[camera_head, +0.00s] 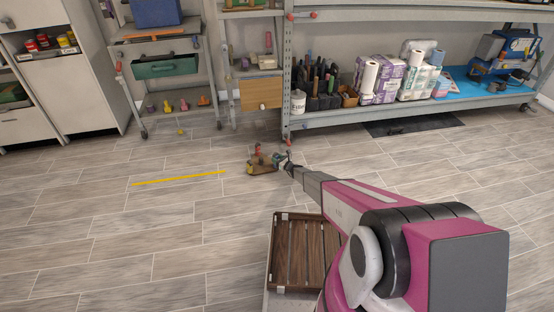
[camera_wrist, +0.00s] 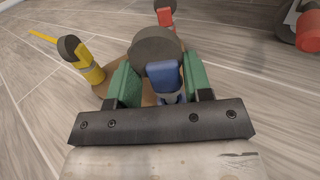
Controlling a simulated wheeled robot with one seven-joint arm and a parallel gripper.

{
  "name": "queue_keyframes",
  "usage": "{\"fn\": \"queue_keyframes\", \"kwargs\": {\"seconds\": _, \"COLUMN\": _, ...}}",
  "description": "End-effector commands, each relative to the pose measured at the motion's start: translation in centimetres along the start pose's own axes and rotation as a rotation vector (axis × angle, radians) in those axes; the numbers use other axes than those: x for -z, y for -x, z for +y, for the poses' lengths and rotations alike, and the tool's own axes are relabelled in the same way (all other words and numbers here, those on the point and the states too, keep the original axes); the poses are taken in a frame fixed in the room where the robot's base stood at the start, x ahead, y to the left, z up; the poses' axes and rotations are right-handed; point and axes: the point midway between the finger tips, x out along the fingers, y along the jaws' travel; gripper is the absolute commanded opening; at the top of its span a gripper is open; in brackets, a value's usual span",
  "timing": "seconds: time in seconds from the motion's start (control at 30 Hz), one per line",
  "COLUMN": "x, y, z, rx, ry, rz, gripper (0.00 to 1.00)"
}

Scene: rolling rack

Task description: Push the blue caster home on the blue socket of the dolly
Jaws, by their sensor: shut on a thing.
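In the wrist view the blue caster (camera_wrist: 163,72) sits between the two green fingers of my gripper (camera_wrist: 160,78), which is shut on it. Its dark wheel (camera_wrist: 154,47) points away from the gripper. The dolly (camera_wrist: 113,67) is a brown board on the floor, largely covered by the caster and fingers. A yellow caster (camera_wrist: 90,68) stands at its left and a red caster (camera_wrist: 165,16) at its far side. The blue socket is hidden, so I cannot tell how far the caster sits in it. In the head view the dolly is small, beside my gripper (camera_head: 283,160).
A yellow strip (camera_head: 178,178) lies on the floor left of the dolly. A metal rack (camera_head: 390,113) with stocked shelves stands behind. A slatted wooden crate (camera_head: 283,250) is in front, beside my arm. A red-and-grey wheel (camera_wrist: 309,30) shows at the wrist view's right edge.

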Motion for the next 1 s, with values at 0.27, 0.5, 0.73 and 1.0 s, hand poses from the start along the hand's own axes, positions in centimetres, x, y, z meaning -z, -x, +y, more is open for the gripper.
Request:
{"fn": "queue_keyframes", "kwargs": {"seconds": 0.27, "x": 0.7, "y": 0.0, "z": 0.0, "rx": 0.0, "ry": 0.0, "rz": -0.001, "gripper": 0.2}}
{"fn": "queue_keyframes", "kwargs": {"seconds": 0.5, "x": 1.3, "y": 0.0, "z": 0.0, "rx": 0.0, "ry": 0.0, "rz": -0.001, "gripper": 0.2}}
{"fn": "queue_keyframes", "kwargs": {"seconds": 0.73, "x": 1.9, "y": 0.0, "z": 0.0, "rx": 0.0, "ry": 0.0, "rz": -0.001, "gripper": 0.2}}
{"fn": "queue_keyframes", "kwargs": {"seconds": 1.0, "x": 2.6, "y": 0.0, "z": 0.0, "rx": 0.0, "ry": 0.0, "rz": -0.001, "gripper": 0.2}}
